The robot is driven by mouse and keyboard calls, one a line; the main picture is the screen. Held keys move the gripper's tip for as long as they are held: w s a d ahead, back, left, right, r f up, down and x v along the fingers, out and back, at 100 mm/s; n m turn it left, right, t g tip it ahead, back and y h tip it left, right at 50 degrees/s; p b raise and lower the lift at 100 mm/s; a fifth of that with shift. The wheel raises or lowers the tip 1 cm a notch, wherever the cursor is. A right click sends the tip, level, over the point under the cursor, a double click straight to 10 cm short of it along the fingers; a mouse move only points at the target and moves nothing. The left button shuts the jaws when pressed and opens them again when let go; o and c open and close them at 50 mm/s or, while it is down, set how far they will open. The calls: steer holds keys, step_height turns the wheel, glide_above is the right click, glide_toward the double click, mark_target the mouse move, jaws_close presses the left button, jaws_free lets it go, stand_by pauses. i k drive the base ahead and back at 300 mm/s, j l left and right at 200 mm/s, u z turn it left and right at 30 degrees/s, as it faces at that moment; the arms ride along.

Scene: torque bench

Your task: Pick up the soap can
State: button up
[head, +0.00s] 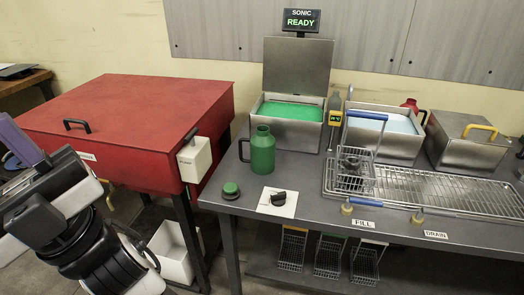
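A green can (262,151) with a narrow neck and a side handle on its left stands upright on the grey bench, in front of the open tank of green liquid. No label on it can be read. A red can (410,105) shows partly behind the tank of pale blue liquid. My arm (85,235) is folded at the lower left, well apart from the green can. I cannot make out the gripper's fingertips among its dark parts, nor anything held.
On the grey bench (310,213) are a green-topped round knob (230,190), a black dial on a white plate (283,200), a wire basket (352,172) and a drain rack (440,190). A red cabinet (130,120) with a white box (194,160) stands left of the bench.

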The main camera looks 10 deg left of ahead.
mark_target(263, 143)
steer(key=i+j, duration=0.1)
steer(key=i, duration=0.35)
steer(key=i+j, duration=0.1)
steer(key=i, duration=0.35)
steer(key=u, duration=0.05)
